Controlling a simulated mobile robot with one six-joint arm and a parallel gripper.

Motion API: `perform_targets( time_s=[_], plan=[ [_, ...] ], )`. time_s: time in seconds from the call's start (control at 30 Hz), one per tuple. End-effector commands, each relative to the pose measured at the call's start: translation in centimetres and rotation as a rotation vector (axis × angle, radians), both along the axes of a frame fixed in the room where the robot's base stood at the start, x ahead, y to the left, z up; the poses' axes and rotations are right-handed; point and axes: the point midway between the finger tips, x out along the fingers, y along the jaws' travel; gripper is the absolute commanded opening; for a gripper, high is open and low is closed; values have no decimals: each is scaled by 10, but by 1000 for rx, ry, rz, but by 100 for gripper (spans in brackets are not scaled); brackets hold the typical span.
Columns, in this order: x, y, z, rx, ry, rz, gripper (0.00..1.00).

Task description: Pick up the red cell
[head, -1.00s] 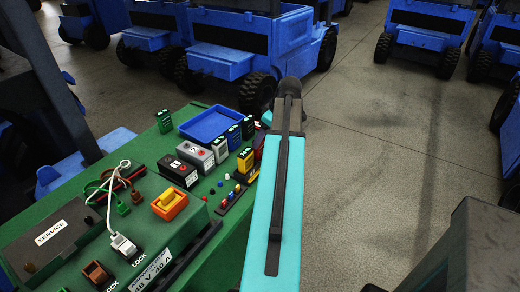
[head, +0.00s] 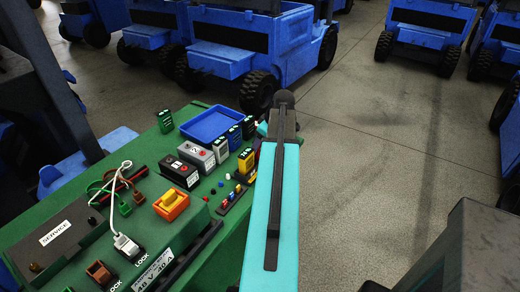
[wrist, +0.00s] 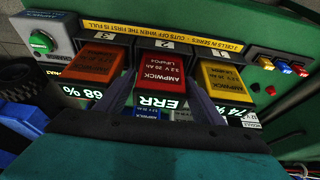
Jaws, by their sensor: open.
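The red cell (wrist: 160,72), labelled AMPWICK LiFePO4, sits in bay 2, the middle bay of a charger (wrist: 210,25), in the wrist view. My gripper (wrist: 160,76) is open, with one dark finger on the left and one on the right of the red cell. Whether the fingers touch it I cannot tell. A display beneath the red cell reads ERR. In the head view my arm hides the gripper, and I cannot make out the red cell.
An orange cell (wrist: 95,64) sits in bay 3 and a yellow cell (wrist: 223,80) in bay 1, close beside the fingers.

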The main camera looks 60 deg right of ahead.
Motion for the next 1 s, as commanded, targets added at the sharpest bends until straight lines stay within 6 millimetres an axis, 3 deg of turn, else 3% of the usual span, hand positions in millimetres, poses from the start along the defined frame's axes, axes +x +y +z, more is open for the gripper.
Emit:
perform_targets(
  time_s=[0.37,0.67,1.0],
  plan=[
    [0,0,0,0,0,-1,62],
    [-1,0,0,0,0,-1,15],
    [-1,-1,2,-1,-1,-1,15]
  ],
)
